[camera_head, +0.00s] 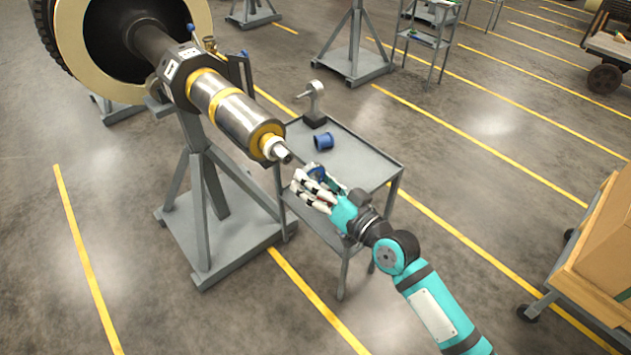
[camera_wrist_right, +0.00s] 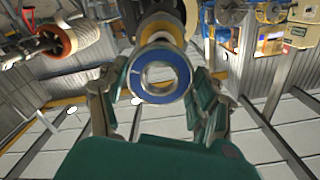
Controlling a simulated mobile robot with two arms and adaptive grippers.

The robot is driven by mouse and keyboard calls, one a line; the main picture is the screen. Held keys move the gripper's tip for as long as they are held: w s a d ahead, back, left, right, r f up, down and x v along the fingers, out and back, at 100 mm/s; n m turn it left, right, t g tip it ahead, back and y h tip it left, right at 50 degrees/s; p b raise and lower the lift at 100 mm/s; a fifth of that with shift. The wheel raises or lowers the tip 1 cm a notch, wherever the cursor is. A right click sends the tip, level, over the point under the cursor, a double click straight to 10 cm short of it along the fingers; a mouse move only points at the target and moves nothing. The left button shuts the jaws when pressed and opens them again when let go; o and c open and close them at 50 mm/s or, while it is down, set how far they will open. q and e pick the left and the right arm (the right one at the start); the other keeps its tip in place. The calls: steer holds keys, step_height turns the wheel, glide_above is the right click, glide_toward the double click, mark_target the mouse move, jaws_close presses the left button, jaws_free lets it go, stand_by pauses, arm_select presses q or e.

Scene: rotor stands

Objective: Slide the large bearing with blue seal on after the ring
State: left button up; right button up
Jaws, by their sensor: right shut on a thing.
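My right gripper (camera_head: 314,185) is shut on the large bearing with blue seal (camera_wrist_right: 137,84), at the near left of the cart in the head view. The bearing's blue face and open bore show between the fingers in the right wrist view; in the head view the fingers mostly hide it. The rotor shaft (camera_head: 238,120) points at the gripper, its narrow stepped tip (camera_head: 279,153) bare and apart from the bearing, up and left of it. A yellow ring (camera_head: 264,137) sits around the shaft just behind the tip. My left gripper is not in view.
A grey stand (camera_head: 205,180) holds the shaft. A wooden cart with a box (camera_head: 595,250) is at the right edge.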

mark_target(288, 158)
steer(key=shift+x, duration=0.85)
steer(key=shift+b+x, duration=0.45)
steer(key=shift+x, duration=1.2)
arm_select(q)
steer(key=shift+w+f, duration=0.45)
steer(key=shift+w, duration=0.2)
arm_select(e)
steer(key=shift+r, duration=0.1)
arm_select(q)
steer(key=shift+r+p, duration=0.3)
steer(key=shift+p, duration=0.05)
arm_select(e)
steer(key=shift+s+a+r, duration=0.1)
steer(key=shift+w+a, duration=0.15)
steer(key=shift+w, duration=0.1)
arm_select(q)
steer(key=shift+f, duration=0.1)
arm_select(e)
steer(key=shift+w+a, duration=0.15)
steer(key=shift+w, duration=0.05)
steer(key=shift+w+a, duration=0.15)
steer(key=shift+w, duration=0.1)
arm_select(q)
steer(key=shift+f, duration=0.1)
arm_select(e)
steer(key=shift+w+a, duration=0.2)
